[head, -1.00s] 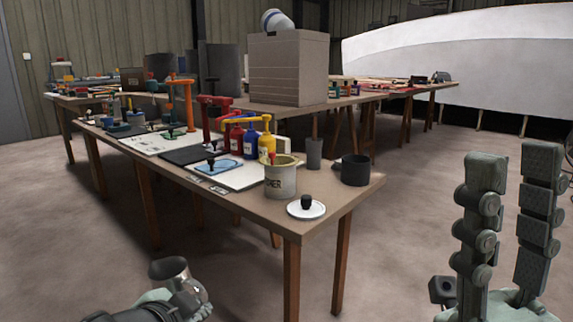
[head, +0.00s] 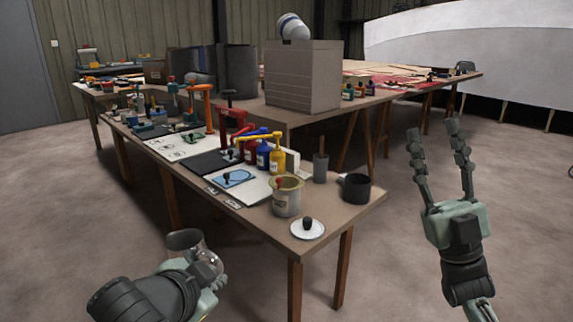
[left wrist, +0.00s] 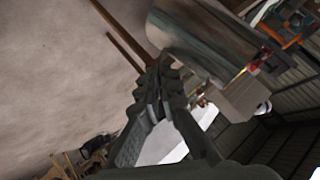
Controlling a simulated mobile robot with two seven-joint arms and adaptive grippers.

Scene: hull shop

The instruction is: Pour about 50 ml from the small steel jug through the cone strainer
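The small steel jug (head: 190,243) is at the lower left of the head view, beside and apart from the near end of the table. My left gripper (head: 208,270) is shut on it. The jug also fills the upper middle of the left wrist view (left wrist: 205,38), with the gripper's fingers (left wrist: 160,95) against it. Its contents are hidden. My right gripper (head: 440,135) is empty at the right of the head view, its two fingers spread apart and pointing up, clear of the table.
Pump bottles (head: 277,160) stand behind. Floor at right is clear.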

